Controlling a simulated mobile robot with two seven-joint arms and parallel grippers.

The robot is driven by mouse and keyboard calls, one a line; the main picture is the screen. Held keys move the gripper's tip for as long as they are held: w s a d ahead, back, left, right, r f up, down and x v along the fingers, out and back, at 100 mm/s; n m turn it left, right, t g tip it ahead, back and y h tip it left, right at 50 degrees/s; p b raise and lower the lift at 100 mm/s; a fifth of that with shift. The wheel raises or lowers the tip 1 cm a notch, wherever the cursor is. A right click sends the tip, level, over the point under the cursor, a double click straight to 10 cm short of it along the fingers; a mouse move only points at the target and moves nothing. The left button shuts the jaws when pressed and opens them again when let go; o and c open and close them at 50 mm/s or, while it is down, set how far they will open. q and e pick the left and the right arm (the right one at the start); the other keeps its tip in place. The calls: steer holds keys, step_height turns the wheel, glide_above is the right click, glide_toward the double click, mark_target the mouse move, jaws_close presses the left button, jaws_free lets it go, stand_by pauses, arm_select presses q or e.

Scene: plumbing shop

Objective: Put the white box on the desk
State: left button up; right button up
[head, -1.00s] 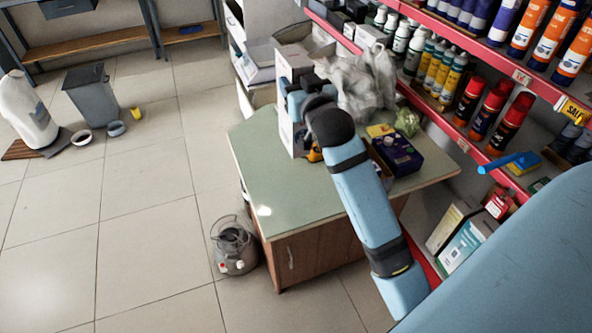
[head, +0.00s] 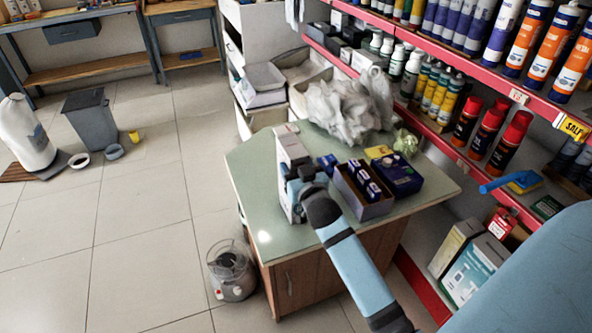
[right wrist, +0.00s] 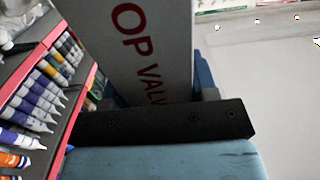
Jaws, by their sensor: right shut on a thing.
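The white box (head: 290,150) is tall and upright at the left part of the green-topped desk (head: 262,200). My right gripper (head: 294,176) is shut on the box, coming from its near right side. The box's lower end appears at the desk top, but I cannot tell whether it touches. In the right wrist view the white box (right wrist: 165,50) fills the middle, with red lettering on its face. Part of its lower side is hidden by my gripper and wrist. My left gripper is not in view.
Just right of the box stand an open carton of blue packs (head: 365,188) and a dark purple box (head: 395,174). Crumpled plastic bags (head: 348,108) lie behind. Red-edged shelves (head: 450,150) flank the right. The desk's front left is clear.

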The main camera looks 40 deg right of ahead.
steer(key=shift+f, duration=0.3)
steer(key=o, duration=1.3)
steer(key=shift+c, duration=0.2)
steer(key=shift+o, duration=0.2)
